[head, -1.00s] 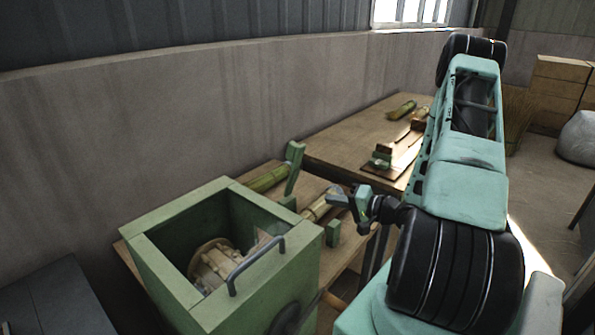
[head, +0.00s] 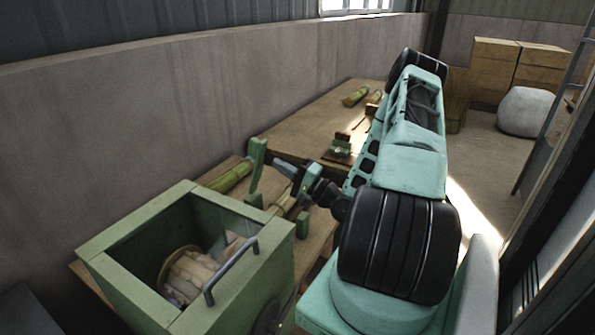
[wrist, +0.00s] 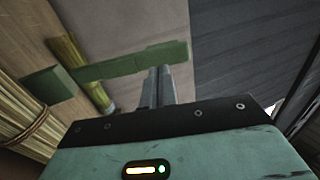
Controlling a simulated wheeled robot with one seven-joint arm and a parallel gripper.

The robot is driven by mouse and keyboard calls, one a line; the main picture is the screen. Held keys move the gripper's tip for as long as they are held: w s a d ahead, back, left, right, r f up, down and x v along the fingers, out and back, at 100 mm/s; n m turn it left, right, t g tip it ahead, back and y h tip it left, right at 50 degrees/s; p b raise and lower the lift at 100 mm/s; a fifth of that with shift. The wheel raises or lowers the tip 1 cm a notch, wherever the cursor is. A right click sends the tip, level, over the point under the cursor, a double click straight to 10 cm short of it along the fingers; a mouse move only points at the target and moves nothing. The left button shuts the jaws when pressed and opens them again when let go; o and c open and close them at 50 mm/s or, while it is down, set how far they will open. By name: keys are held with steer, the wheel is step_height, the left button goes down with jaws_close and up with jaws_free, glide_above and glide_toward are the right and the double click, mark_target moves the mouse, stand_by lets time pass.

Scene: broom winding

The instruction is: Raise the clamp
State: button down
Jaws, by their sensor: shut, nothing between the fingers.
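The clamp is a green bar (head: 257,167) that stands raised and slightly tilted behind the open green box in the head view. In the wrist view the green bar (wrist: 132,62) crosses the upper middle, just beyond my fingertips. My gripper (head: 277,163) is shut and empty, close to the right side of the bar in the head view. Its two fingers (wrist: 160,72) are together in the wrist view, by the bar's right part. I cannot tell whether they touch it. A greenish-yellow bamboo pole (head: 231,177) lies beside the bar's foot.
A bundle of straw (wrist: 22,120) shows at left in the wrist view. A wooden table (head: 300,125) extends behind, along the wall.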

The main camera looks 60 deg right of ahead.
mark_target(263, 151)
steer(key=shift+p+x, duration=0.45)
steer(key=shift+x, duration=1.3)
steer(key=shift+w+r, duration=0.1)
steer(key=shift+r, duration=0.05)
steer(key=w+r+g+p, duration=0.1)
steer(key=p, duration=0.1)
steer(key=w+r+g+p, duration=0.1)
steer(key=p, duration=0.1)
steer(key=shift+w+a, duration=0.15)
steer(key=shift+w, duration=0.2)
steer(key=w+g+p, duration=0.2)
steer(key=w, duration=0.1)
steer(key=shift+w+a, duration=0.1)
steer(key=shift+w, duration=0.1)
steer(key=shift+w+f, duration=0.1)
steer(key=shift+w, duration=0.4)
steer(key=shift+h, duration=0.3)
